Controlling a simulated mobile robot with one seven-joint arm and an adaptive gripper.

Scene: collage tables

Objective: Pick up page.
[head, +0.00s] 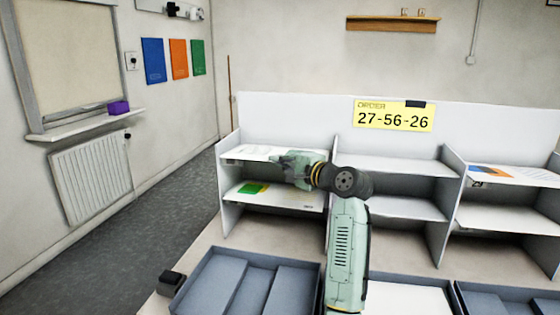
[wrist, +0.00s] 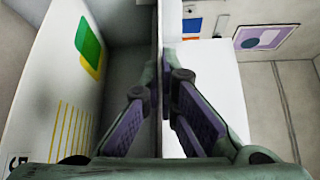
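A mostly white page (head: 262,153) lies on the upper shelf of the left compartment. My gripper (head: 280,165) is at the left compartment's upper shelf. Its fingers (wrist: 165,85) are apart, on either side of a thin upright edge. I cannot tell if that edge is shelf or page.
The right compartment's upper shelf holds another page (head: 497,173) with orange and blue shapes. The middle shelves (head: 400,165) look empty. Grey trays (head: 250,283) stand in front on the table. A yellow order sign (head: 395,115) reads 27-56-26. A small dark block (head: 170,283) sits at left.

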